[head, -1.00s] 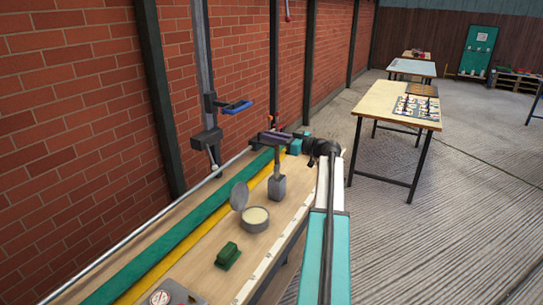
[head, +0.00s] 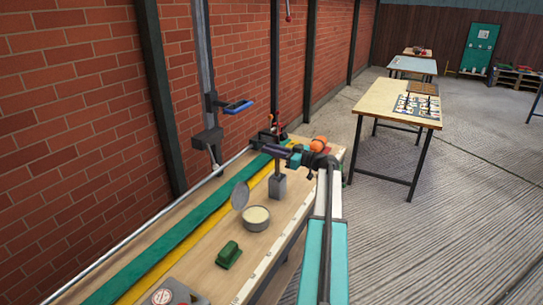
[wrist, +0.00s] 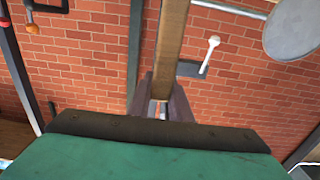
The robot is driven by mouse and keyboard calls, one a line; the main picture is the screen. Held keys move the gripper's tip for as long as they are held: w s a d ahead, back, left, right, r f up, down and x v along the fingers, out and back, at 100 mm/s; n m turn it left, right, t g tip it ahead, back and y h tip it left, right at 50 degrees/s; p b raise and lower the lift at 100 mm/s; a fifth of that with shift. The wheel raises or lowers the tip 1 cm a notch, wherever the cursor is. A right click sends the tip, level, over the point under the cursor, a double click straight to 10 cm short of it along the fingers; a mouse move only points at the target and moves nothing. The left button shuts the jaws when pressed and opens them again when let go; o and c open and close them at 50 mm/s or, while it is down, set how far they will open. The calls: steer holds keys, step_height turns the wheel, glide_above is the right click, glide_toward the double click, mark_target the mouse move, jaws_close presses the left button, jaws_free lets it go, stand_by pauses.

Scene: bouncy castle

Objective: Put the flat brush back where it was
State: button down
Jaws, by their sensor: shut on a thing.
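My gripper (head: 268,149) reaches over the far part of the long wooden bench, pointing towards the brick wall. In the wrist view its fingers (wrist: 161,103) are shut on the flat brush (wrist: 171,40), seen as a long pale wooden piece running from the fingers to the top edge. In the head view a grey block (head: 278,188) with a slim upright part shows just below the gripper. I cannot tell whether it belongs to the brush or is a separate holder. The brush's other end is not clear.
An open round tin (head: 256,217) with its lid up and a green block (head: 229,254) stand on the bench (head: 205,272). A grey wall bracket (head: 207,138) is left of the gripper. Orange objects (head: 318,143) lie behind the arm.

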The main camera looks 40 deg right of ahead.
steer(key=shift+f, duration=1.55)
steer(key=c, duration=1.6)
jaws_free()
steer(key=shift+r+p, duration=0.25)
steer(key=shift+p, duration=0.05)
steer(key=shift+b+v, duration=2.05)
steer(key=shift+v, duration=4)
